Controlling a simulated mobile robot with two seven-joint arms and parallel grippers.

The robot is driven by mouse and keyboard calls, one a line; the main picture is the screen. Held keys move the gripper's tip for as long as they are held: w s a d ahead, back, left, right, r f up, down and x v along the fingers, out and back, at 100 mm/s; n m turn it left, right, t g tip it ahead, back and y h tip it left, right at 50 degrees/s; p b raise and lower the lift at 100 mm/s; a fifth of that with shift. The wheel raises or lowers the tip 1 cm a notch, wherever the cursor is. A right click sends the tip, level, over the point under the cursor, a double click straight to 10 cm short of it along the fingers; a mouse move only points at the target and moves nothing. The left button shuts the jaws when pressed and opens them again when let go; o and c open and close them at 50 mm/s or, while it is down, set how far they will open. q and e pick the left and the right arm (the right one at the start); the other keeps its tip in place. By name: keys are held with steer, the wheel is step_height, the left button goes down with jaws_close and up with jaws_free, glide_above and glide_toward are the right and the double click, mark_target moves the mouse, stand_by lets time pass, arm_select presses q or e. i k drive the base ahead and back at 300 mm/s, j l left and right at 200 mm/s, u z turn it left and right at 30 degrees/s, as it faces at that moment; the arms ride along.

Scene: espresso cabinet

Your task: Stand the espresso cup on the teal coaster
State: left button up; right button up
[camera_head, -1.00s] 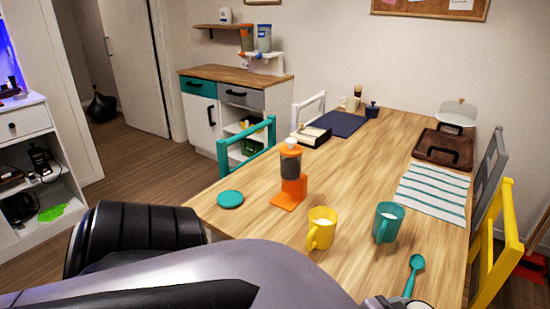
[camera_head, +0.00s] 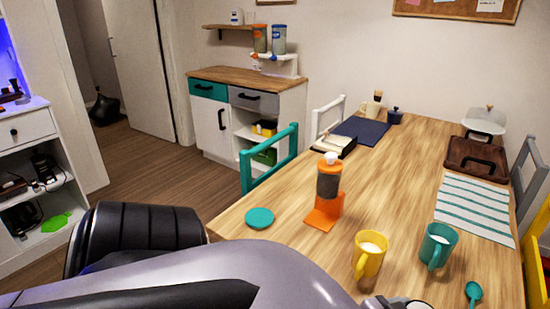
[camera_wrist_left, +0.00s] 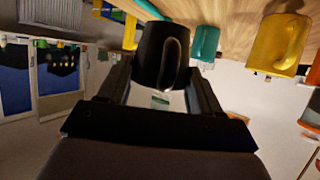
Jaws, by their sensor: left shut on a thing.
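In the left wrist view my left gripper (camera_wrist_left: 158,68) is shut on a dark espresso cup (camera_wrist_left: 150,52). The cup sits between the fingers, its handle toward the camera. In the head view only a small part of the gripper and cup shows at the bottom edge, right of the middle; my arm hides most of that area. The teal coaster (camera_head: 260,218) is a round disc lying bare on the wooden table near its left corner. The held cup is well to the right of it and nearer to me. My right gripper is in neither view.
An orange-based dispenser (camera_head: 327,190) stands just right of the coaster. A yellow mug (camera_head: 369,254), a teal mug (camera_head: 437,246) and a teal spoon (camera_head: 473,291) are on the table (camera_head: 400,180) farther right. A teal chair (camera_head: 270,165) stands behind the coaster's edge.

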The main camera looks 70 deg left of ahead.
mark_target(254, 218)
steer(key=k+j, duration=0.15)
steer(key=j, duration=0.25)
steer(key=k+j, duration=0.1)
steer(key=j, duration=0.3)
steer(key=k+j, duration=0.15)
steer(key=j, duration=0.25)
steer(key=k+j, duration=0.1)
steer(key=j, duration=0.3)
steer(key=k+j, duration=0.15)
steer(key=j, duration=0.3)
